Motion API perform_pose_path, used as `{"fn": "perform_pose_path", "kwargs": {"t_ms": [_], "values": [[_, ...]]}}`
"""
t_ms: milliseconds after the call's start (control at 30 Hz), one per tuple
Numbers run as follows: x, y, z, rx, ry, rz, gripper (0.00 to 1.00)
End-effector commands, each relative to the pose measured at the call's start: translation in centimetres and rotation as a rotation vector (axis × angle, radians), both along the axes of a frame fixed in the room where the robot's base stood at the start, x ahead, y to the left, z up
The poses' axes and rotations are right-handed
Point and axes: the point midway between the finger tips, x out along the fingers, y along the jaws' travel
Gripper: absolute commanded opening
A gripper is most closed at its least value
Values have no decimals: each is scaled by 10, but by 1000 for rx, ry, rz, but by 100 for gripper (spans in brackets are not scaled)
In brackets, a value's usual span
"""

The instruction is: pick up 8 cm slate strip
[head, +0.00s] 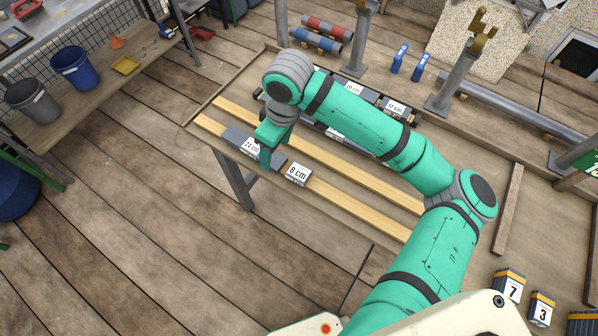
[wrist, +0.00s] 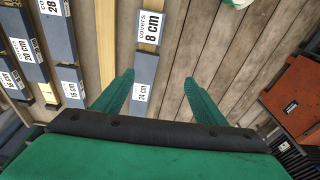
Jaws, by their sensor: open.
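The 8 cm slate strip (head: 298,173) is a short dark piece with a white "8 cm" label, lying across the front wooden batten on the work table. In the wrist view its label (wrist: 150,27) shows beyond my fingertips, near the top centre. A longer slate strip labelled 24 cm (head: 251,146) lies just left of it on the same batten. My gripper (wrist: 160,78) is open and points down. In the wrist view the 24 cm strip (wrist: 141,88) lies between or below the fingers, nearer the left one. The gripper holds nothing; its fingertips are partly hidden in the head view.
Two pale battens (head: 350,198) run along the table. More labelled slate strips (head: 395,106) lie in a row behind, partly hidden by my arm. Metal posts (head: 449,75) stand along the far side. The plank floor (head: 130,220) in front is clear.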

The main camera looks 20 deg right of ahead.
Motion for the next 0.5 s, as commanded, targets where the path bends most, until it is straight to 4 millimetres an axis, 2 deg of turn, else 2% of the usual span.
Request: {"fn": "perform_pose_path", "kwargs": {"t_ms": [33,100,200,333,500], "values": [[-7,-18,0,-43,31,-11,65],[-16,-34,1,-84,68,-20,65],[-25,-48,1,-118,100,-28,65],[-28,-54,-9,-132,116,-32,65],[-28,-54,-35,-131,115,-31,65]]}}
